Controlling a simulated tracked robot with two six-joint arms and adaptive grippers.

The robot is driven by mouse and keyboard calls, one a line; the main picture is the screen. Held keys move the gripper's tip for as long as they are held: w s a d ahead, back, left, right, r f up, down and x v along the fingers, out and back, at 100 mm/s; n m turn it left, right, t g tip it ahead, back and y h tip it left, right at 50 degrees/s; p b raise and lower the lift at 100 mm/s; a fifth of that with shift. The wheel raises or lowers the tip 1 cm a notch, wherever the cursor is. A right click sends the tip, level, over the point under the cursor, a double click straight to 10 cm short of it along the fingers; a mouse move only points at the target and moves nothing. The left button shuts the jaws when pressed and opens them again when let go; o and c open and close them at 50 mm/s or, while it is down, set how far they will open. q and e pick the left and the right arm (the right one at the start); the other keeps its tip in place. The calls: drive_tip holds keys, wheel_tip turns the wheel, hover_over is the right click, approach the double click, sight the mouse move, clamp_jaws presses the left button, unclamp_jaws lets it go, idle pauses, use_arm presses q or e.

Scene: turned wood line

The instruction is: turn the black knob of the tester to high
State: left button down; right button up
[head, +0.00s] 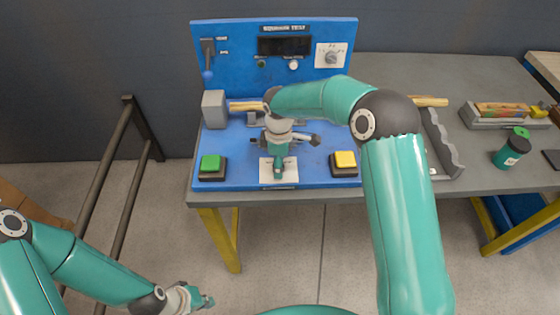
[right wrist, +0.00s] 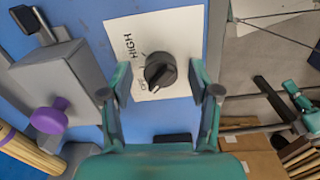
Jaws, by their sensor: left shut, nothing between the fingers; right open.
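The blue tester (head: 235,180) stands on the grey bench. In the right wrist view its black knob (right wrist: 160,70) sits on a white plate (right wrist: 165,28) marked HIGH and OFF. A pale mark on the knob points down-left, near the OFF label. My right gripper (right wrist: 160,92) is open, a finger on either side of the knob with gaps between. In the head view the right gripper (head: 279,170) is over the tester's front white plate and hides the knob. My left gripper (head: 195,298) is shut and empty, low at the left, away from the bench.
The tester also has a green button (head: 210,164), a yellow button (head: 344,160), a grey block (head: 214,108) and an upright panel with a grey dial (head: 331,58). A green cup (head: 512,150) and a tray (head: 480,122) stand at the bench's right. A dark rail (head: 115,165) stands left.

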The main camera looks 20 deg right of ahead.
drive_tip(key=shift+f, duration=0.15)
drive_tip(key=c, duration=1.1)
drive_tip(key=shift+c, duration=0.2)
